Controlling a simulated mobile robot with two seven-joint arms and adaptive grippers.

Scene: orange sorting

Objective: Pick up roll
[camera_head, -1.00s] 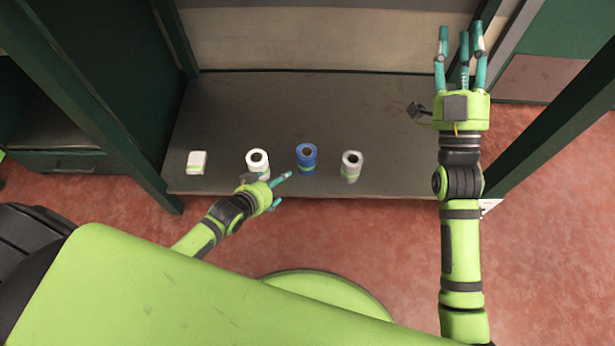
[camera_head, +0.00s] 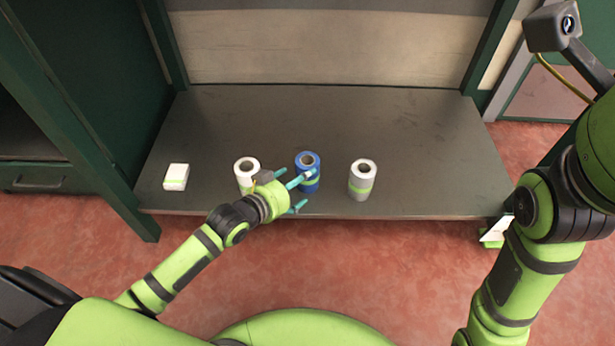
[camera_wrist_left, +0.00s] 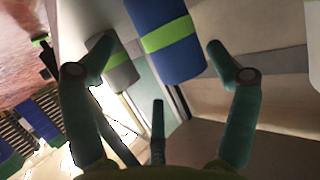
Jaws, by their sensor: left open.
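A blue roll (camera_head: 308,160) with a green band stands upright near the front edge of the shelf, between a white roll (camera_head: 246,165) and a grey-white roll (camera_head: 362,180). My left gripper (camera_head: 301,192) is open and empty, just in front of the blue roll, with one finger overlapping it in the head view. In the left wrist view, the blue roll (camera_wrist_left: 162,38) shows between the spread fingers of my left gripper (camera_wrist_left: 157,85). I cannot tell whether any finger touches it. My right gripper is out of view; only its arm shows at the right.
A small white box (camera_head: 176,176) with a green band lies at the left of the shelf (camera_head: 400,120). The shelf behind the rolls is clear. Dark green posts (camera_head: 100,120) bound it at the sides. A white and green object (camera_head: 496,231) shows beside my right arm.

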